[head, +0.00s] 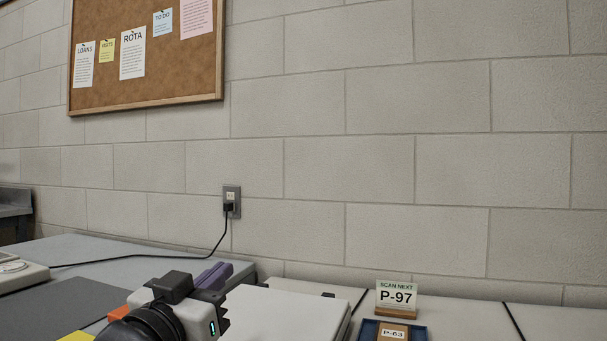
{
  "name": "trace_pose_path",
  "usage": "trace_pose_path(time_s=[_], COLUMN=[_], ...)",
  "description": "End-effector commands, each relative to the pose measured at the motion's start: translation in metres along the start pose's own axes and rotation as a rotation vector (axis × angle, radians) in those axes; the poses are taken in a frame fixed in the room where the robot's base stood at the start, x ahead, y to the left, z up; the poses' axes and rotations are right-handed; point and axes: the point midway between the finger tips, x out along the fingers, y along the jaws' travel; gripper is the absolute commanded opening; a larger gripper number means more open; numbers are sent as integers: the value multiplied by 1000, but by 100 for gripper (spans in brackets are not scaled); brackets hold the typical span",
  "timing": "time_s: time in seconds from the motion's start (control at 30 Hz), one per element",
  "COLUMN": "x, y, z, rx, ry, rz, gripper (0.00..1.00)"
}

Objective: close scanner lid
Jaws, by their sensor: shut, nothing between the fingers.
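A white flat slab (285,313), which looks like the scanner with its lid, is at the bottom centre. Its top looks about level. Its near part is cut off by the picture's lower edge, so I cannot tell whether the lid is fully down. My gripper (215,274) is just left of the slab, at its far left corner. Its purple-grey fingers are together and empty, pointing away from me. I cannot tell whether they touch the slab. My wrist hides part of the slab's left side.
A blue tray (418,333) holds a brown piece labelled P-63 (392,333). A P-97 "scan next" sign (396,298) stands behind it. A black cable runs left from the wall socket (232,200). Orange (119,312) and yellow (76,337) pieces show at lower left. The block wall closes off the back.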

Motion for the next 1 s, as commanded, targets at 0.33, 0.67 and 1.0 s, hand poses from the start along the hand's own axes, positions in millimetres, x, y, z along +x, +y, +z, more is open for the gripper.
trace_pose_path(time_s=[0.33, 0.67, 1.0], x=[-16, -17, -15], y=[1, 0, 0], z=[24, 25, 19], rx=[0, 1, 0], ry=[82, 91, 90], rz=[1, 0, 1], gripper=[0, 0, 0])
